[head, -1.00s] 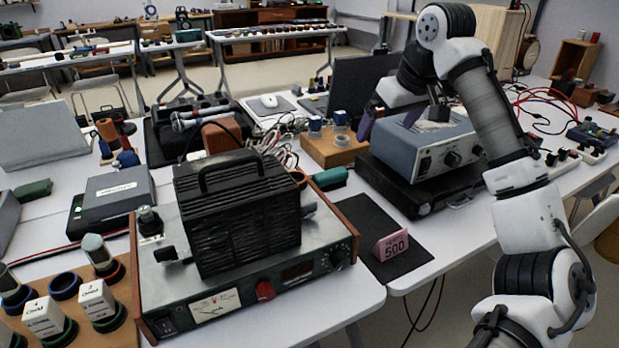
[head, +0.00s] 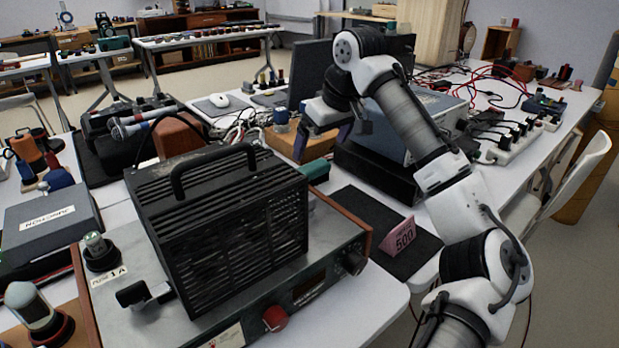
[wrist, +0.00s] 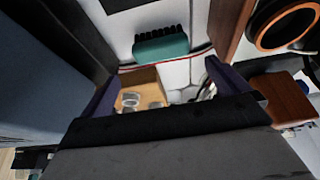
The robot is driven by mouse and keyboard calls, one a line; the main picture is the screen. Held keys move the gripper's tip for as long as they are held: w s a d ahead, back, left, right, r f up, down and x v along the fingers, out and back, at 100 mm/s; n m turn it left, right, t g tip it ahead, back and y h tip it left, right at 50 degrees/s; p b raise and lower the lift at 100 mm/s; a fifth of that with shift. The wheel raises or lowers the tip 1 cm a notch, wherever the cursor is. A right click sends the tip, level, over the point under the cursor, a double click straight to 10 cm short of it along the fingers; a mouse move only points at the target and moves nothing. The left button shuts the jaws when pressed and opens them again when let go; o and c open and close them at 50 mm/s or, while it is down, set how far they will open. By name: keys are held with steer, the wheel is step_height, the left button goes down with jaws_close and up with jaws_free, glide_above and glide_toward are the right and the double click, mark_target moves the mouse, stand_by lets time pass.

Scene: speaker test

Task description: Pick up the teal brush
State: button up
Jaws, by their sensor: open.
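The teal brush (head: 316,170) lies on the table behind the black ribbed box, which partly hides it in the head view. In the wrist view the brush (wrist: 162,48) shows whole, with a teal body and a row of black bristles. It lies on a white surface beside a red cable. My gripper (head: 323,142) is above the table, beyond the brush and left of the blue-grey instrument. In the wrist view its two dark purple fingers (wrist: 163,72) are wide apart. Nothing is between them, and the brush appears beyond their tips.
The black ribbed box (head: 220,225) stands on a wood-sided instrument in front. The blue-grey instrument (head: 405,120) is close to my gripper's right. A wooden block (wrist: 140,88) with small metal pieces lies below my gripper. A pink "500" card (head: 397,238) stands on a dark mat.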

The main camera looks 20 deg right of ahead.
mark_target(311, 166)
steer(key=b+x, duration=0.1)
steer(key=x, duration=0.7)
steer(key=shift+w+a+f, duration=0.1)
steer(key=shift+a+f, duration=0.05)
steer(key=shift+f, duration=0.15)
steer(key=c, duration=0.8)
step_height(311, 166, up, 20)
steer(key=p, duration=0.4)
